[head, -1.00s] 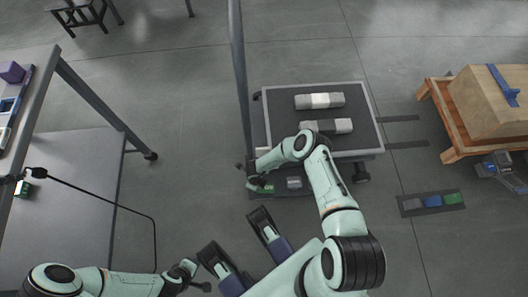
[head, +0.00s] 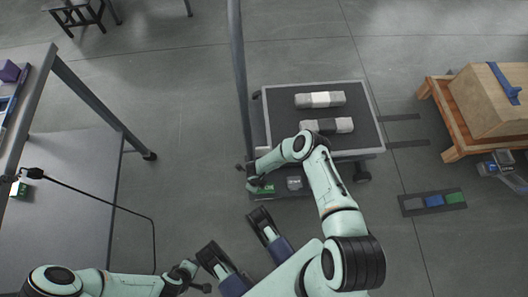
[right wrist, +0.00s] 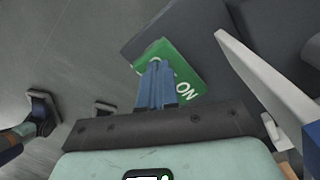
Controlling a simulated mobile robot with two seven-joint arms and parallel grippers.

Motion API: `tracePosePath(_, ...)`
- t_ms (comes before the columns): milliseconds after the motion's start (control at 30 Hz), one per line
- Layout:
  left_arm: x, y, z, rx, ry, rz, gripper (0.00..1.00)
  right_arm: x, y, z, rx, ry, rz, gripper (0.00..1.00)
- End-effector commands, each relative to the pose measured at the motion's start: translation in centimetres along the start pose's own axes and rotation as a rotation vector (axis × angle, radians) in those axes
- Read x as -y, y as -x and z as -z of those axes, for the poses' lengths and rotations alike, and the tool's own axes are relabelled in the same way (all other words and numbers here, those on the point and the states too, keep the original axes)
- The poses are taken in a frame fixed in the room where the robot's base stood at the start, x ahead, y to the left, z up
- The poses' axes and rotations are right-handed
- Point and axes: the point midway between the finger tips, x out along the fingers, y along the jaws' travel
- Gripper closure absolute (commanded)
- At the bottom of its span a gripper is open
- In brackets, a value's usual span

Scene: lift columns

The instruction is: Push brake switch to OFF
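A wheeled cart or lift table with a dark top (head: 287,110) stands in the middle of the head view. On its near edge are a green label (head: 264,189) at left and a grey block-like part (head: 294,183) beside it. My right gripper (head: 252,178) is at the near left corner, right by the green label. In the right wrist view a green panel (right wrist: 186,78) marked ON lies under the gripper's blue fingers (right wrist: 157,85). The fingers are together with nothing visible between them. Contact cannot be told. My left gripper (head: 190,273) is low at left, away from the cart.
A grey post (head: 238,75) rises at the cart's left side. A wooden stand with a box (head: 490,105) is at right. A floor strip with coloured pads (head: 433,201) lies nearby. A table (head: 50,180) is at left.

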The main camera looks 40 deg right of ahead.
Motion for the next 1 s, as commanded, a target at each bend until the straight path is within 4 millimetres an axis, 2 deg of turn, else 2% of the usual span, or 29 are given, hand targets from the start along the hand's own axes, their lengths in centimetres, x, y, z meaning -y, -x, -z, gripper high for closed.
tracePosePath(567, 0.1, -0.5, 0.1, 0.000, 0.000, 0.000, 0.57, 0.1, -0.8, 0.2, -0.005, -0.001, 0.002, 1.00)
tracePosePath(1000, -0.2, 1.4, -0.1, -0.002, 0.000, -0.001, 0.57, 0.1, 2.3, 0.1, -0.002, 0.000, 0.002, 1.00)
